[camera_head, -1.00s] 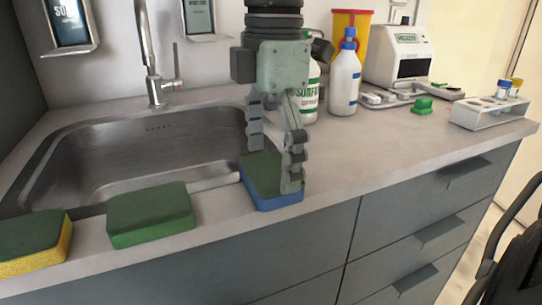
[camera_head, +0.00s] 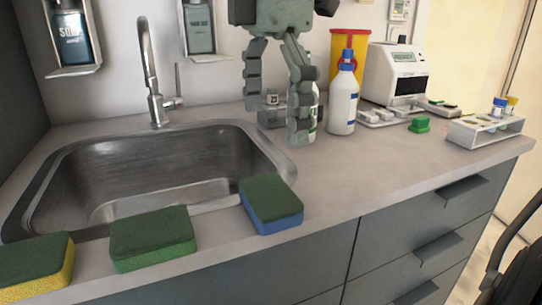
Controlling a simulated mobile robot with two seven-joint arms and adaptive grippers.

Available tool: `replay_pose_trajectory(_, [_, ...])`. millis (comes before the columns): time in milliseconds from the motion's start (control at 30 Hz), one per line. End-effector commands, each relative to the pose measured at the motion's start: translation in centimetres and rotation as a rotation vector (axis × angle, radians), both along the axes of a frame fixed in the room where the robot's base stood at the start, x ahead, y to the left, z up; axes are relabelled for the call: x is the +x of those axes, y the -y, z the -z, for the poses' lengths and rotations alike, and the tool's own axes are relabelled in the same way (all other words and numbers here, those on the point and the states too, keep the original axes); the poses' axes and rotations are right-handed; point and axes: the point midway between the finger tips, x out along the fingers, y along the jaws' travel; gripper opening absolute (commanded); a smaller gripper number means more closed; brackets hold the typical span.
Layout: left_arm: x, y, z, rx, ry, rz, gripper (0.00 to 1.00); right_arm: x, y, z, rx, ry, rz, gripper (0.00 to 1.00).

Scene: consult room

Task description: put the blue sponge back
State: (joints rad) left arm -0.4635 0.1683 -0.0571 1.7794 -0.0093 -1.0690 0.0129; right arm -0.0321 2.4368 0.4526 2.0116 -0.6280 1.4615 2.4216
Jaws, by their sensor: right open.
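The blue sponge (camera_head: 272,206), with a dark green top, lies on the counter at the front right corner of the sink. It is the rightmost in a row with a green sponge (camera_head: 152,238) and a yellow sponge (camera_head: 36,262) along the sink's front edge. My right gripper (camera_head: 276,125) is open and empty, fingers pointing down, above and behind the blue sponge and apart from it. It partly hides a bottle behind it. My left gripper is not in view.
The steel sink (camera_head: 150,165) and its faucet (camera_head: 152,80) are on the left. A white bottle with a blue cap (camera_head: 343,100), a white device (camera_head: 393,75), a green item (camera_head: 419,125) and a tube rack (camera_head: 486,131) stand toward the right. The counter's front right is clear.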

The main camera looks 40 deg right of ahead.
Motion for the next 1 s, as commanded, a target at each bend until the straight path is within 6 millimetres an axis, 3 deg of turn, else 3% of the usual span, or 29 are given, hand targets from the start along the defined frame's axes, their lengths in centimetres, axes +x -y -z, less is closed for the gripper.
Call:
replay_pose_trajectory(100, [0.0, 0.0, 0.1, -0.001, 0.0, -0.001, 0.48, 0.0, 0.0, -2.1, -0.002, 0.003, 0.001, 1.0])
replay_pose_trajectory(300, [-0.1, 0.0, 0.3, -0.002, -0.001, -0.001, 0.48, 0.0, 0.1, -3.8, 0.0, 0.001, -0.001, 1.0])
replay_pose_trajectory(1000, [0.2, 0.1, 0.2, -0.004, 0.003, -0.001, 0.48, 0.0, 0.0, -3.9, 0.0, 0.0, -0.001, 1.0])
